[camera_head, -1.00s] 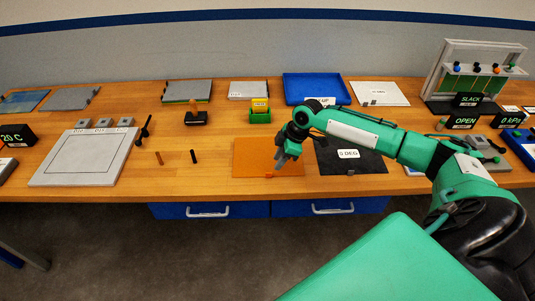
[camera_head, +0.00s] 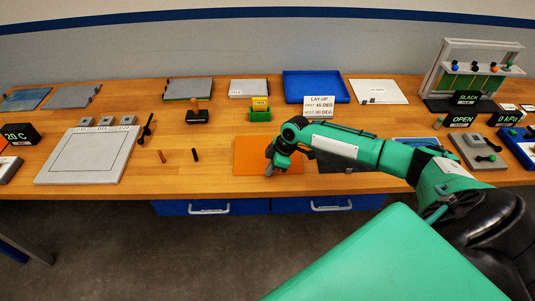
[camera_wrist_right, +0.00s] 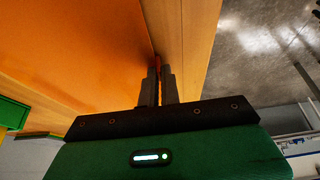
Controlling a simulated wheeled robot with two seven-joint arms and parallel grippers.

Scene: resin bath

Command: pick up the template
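The orange sheet, which I take for the template (camera_head: 252,150), lies flat on the wooden table at the front middle. It fills the upper left of the right wrist view (camera_wrist_right: 70,45). A small red tab (camera_wrist_right: 157,62) shows at its edge. My right gripper (camera_head: 270,171) is low at the sheet's front edge. In the right wrist view its two fingers (camera_wrist_right: 160,80) are close together with the tab between their tips; they look shut on it. The sheet does not look lifted. My left gripper is not in view.
My right arm crosses over a black sheet (camera_head: 333,179) to the right of the orange one and hides most of it. A lay-up sign (camera_head: 319,107) and a blue tray (camera_head: 316,88) stand behind. Two short pegs stand to the left. The table's front edge is close.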

